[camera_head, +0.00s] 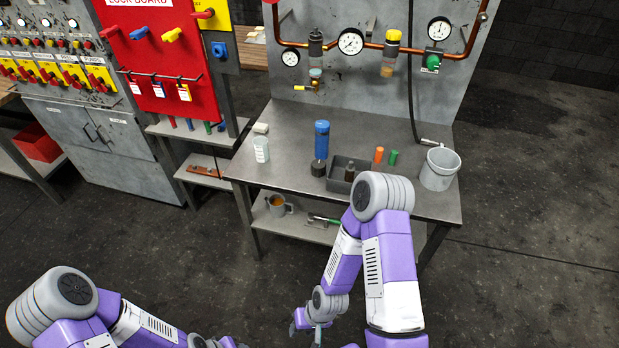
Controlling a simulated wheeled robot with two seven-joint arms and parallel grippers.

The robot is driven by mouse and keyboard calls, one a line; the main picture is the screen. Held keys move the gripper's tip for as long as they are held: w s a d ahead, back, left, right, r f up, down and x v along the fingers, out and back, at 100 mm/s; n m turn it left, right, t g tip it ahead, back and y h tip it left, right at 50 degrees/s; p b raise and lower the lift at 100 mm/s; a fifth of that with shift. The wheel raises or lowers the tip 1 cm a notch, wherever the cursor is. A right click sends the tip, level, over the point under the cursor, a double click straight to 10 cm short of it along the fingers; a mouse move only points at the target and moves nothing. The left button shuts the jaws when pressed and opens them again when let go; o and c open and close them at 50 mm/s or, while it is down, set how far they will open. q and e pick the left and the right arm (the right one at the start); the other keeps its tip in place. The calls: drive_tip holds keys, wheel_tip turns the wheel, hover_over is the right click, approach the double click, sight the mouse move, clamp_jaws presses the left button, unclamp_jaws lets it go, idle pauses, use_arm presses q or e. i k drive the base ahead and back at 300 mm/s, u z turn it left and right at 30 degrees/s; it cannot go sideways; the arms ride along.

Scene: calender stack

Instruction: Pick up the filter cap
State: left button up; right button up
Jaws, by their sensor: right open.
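A short dark round piece (318,168), which looks like the filter cap, sits on the metal workbench (240,168) at the foot of an upright blue cylinder (322,140). I cannot tell for sure that it is the cap. My right gripper (304,324) is low at the bottom of the view, in front of and well apart from the bench. It is open; its fingertips are small and partly hidden by the wrist. My left arm (140,325) comes in at the lower left, and its gripper is outside the view.
A grey tray (341,187) with a dark bottle stands right of the blue cylinder. Orange (379,155) and green (393,157) pieces and a grey bucket (440,168) stand farther right. A pale jar (261,149) is at left. A mug (278,205) is on the lower shelf.

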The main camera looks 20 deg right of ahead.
sight(319, 165)
drive_tip(key=z, duration=0.5)
drive_tip(key=i, duration=0.55)
drive_tip(key=z, duration=0.2)
